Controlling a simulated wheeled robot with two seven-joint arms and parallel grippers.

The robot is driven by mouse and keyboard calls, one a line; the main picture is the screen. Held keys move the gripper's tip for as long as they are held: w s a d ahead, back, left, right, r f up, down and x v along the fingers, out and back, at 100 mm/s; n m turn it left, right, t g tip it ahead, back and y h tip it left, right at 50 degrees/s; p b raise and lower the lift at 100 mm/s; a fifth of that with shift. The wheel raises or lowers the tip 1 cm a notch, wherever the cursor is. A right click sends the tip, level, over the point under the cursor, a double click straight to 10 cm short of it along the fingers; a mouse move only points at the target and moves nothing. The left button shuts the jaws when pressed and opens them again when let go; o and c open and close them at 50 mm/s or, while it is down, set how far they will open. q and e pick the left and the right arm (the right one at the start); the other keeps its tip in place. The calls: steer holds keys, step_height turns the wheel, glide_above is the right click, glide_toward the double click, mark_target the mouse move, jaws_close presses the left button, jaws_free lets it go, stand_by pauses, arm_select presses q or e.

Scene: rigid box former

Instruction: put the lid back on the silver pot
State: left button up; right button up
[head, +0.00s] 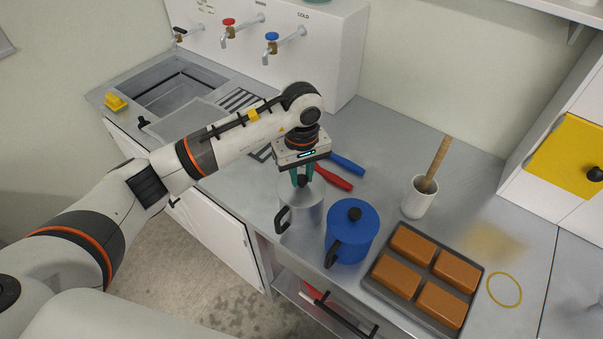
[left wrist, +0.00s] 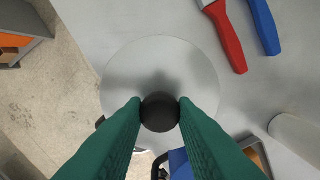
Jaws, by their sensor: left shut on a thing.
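The silver pot (head: 303,215) stands on the counter, its black handle toward the front left. Its round silver lid (left wrist: 160,65) fills the middle of the left wrist view and has a black knob (left wrist: 160,112). My left gripper (head: 302,176) points down over the pot, its green fingers shut on the knob. The lid is over the pot's mouth and hides it. I cannot tell whether it rests on the rim or hangs just above it. My right gripper is not in view.
A blue lidded pot (head: 353,230) stands close to the right of the silver pot. Red-handled (head: 333,178) and blue-handled (head: 347,163) tools lie behind. A white mortar (head: 416,198) with a wooden pestle and a tray (head: 374,287) of brown blocks are to the right.

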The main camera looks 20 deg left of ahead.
arm_select(q)
steer(key=b, duration=0.2)
steer(key=shift+f+b, duration=0.2)
steer(key=shift+b, duration=0.1)
stand_by(2.6)
stand_by(0.3)
steer(key=o, duration=1.1)
steer(key=shift+o, duration=0.3)
steer(key=o, duration=0.4)
steer(key=shift+r, duration=0.1)
steer(key=shift+r+p, duration=1.3)
steer(key=shift+r, duration=2.15)
steer(key=shift+c, duration=0.4)
